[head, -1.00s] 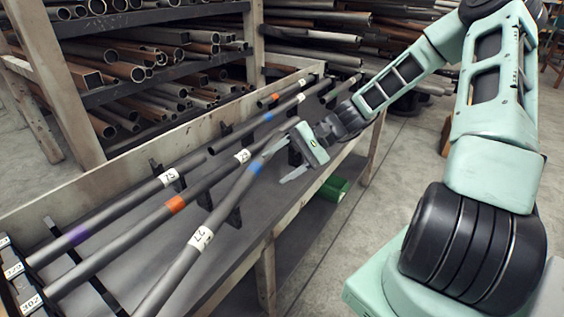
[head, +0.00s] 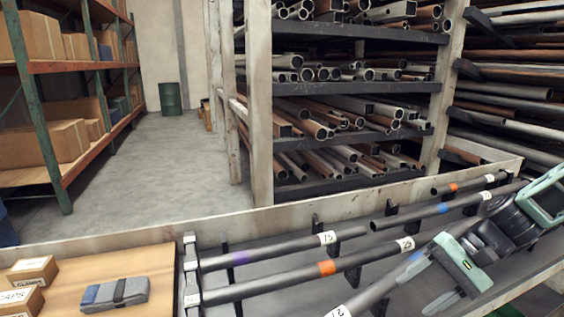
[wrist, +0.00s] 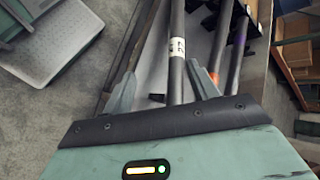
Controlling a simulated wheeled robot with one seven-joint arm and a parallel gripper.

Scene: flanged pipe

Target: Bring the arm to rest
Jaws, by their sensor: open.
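My gripper (head: 414,294) is mint green with pale grey fingers. It is open and empty, at the lower right of the head view. It points left over the near side of the pipe rack. In the wrist view that pipe (wrist: 176,75) shows between the two open fingers (wrist: 163,88). I cannot tell the gap to it, but no grip shows. My forearm shows only partly, at the right edge of the head view.
An orange-banded pipe (head: 285,282) and a purple-banded pipe (head: 270,251) lie behind it on black supports. A wooden board (head: 128,263) at left holds small boxes (head: 33,270) and a grey strapped pouch (head: 115,292). Loaded pipe shelves (head: 350,85) stand behind. The aisle floor (head: 160,160) is clear.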

